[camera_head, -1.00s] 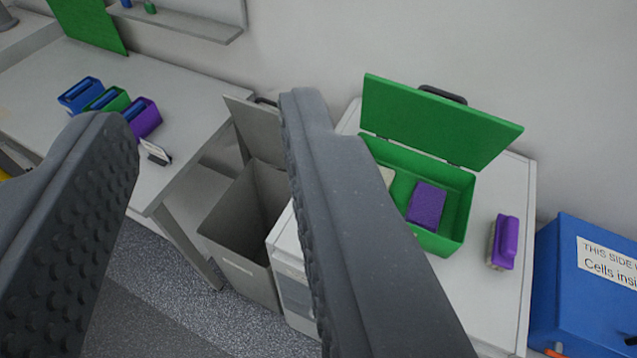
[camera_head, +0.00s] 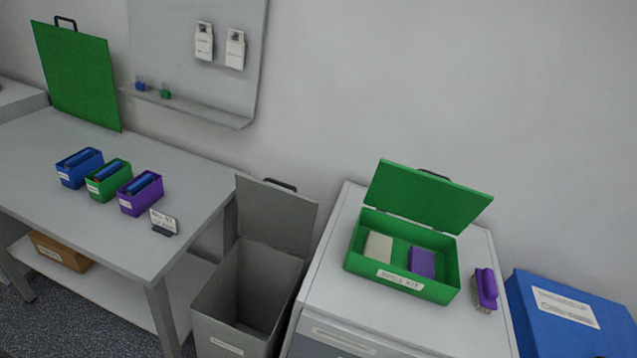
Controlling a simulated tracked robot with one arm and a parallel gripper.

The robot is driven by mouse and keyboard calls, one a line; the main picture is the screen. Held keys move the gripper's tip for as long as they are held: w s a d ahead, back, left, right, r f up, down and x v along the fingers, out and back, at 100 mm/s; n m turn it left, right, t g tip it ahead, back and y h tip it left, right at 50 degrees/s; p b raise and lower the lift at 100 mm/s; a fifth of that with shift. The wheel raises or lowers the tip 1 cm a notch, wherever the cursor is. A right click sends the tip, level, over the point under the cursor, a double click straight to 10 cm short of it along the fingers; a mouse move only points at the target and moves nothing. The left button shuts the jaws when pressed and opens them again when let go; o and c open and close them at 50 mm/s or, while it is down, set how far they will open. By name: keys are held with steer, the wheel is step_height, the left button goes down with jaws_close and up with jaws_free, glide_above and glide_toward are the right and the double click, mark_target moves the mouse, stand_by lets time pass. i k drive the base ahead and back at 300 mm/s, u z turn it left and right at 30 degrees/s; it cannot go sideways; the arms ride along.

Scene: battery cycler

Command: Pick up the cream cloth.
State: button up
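The cream cloth (camera_head: 379,247) lies in the left part of an open green box (camera_head: 438,291) labelled as a spill kit. Its lid (camera_head: 430,195) stands raised at the back. A purple block or cloth (camera_head: 422,262) lies beside the cream cloth on the right, with a gap between them. The box sits on a light grey cabinet (camera_head: 330,290). My gripper is not in view now, so its opening and its place relative to the cloth are hidden.
A purple-handled brush (camera_head: 486,288) lies right of the box. A blue box (camera_head: 560,310) stands further right. An open grey bin (camera_head: 215,315) stands left of the cabinet. A grey table (camera_head: 60,200) holds blue, green and purple (camera_head: 140,195) small bins and a small sign (camera_head: 163,221).

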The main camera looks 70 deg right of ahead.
mark_target(377, 247)
steer(key=u, duration=0.75)
steer(key=i, duration=2.3)
steer(key=z, duration=3.55)
steer(key=i, duration=0.9)
steer(key=z, duration=0.1)
